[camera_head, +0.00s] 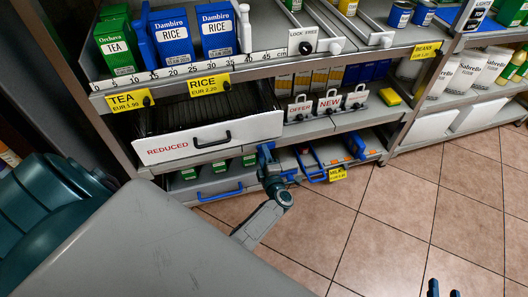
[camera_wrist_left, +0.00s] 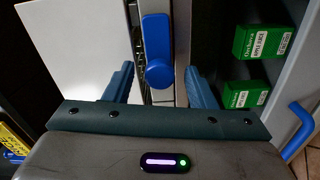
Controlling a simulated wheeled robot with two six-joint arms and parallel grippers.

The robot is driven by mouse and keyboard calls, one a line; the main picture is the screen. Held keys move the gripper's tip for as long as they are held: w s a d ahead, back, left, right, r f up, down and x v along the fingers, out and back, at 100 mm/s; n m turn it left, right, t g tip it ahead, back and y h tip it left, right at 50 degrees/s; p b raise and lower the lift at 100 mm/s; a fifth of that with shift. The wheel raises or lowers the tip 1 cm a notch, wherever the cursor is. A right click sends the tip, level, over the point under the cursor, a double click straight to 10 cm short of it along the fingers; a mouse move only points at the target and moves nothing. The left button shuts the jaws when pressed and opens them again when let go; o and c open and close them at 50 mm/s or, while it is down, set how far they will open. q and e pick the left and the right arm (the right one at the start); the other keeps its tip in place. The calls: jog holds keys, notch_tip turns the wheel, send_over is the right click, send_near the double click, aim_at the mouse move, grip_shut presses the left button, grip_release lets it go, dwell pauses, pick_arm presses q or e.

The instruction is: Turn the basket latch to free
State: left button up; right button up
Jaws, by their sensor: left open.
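A blue lever with a rounded end (camera_wrist_left: 158,55) stands upright in the left wrist view, on the narrow edge beside a white panel. I take it for the latch; its set position cannot be read. My left gripper (camera_wrist_left: 162,88) is open, with one finger on each side of the lever's rounded end and gaps showing. A LOCK FREE label (camera_head: 309,35) with a black knob is on the upper shelf front. My right gripper's fingertips (camera_head: 443,291) show apart at the bottom edge.
The REDUCED drawer (camera_head: 165,149) stands out from the shelf. A lower drawer with a blue handle (camera_head: 220,192) is below it. Green boxes (camera_wrist_left: 263,42) sit right of the lever in the wrist view. Blue racks (camera_head: 312,165) stand right of my left gripper. The tiled floor (camera_head: 390,230) is clear.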

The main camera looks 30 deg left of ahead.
pick_arm(q)
jog(key=v, duration=1)
jog(key=shift+s+d+p, duration=0.2)
jog(key=shift+d+p, duration=0.1)
pick_arm(e)
jog(key=s+f+g, duration=0.2)
jog(key=f, duration=0.1)
jog(key=shift+s+a, duration=0.2)
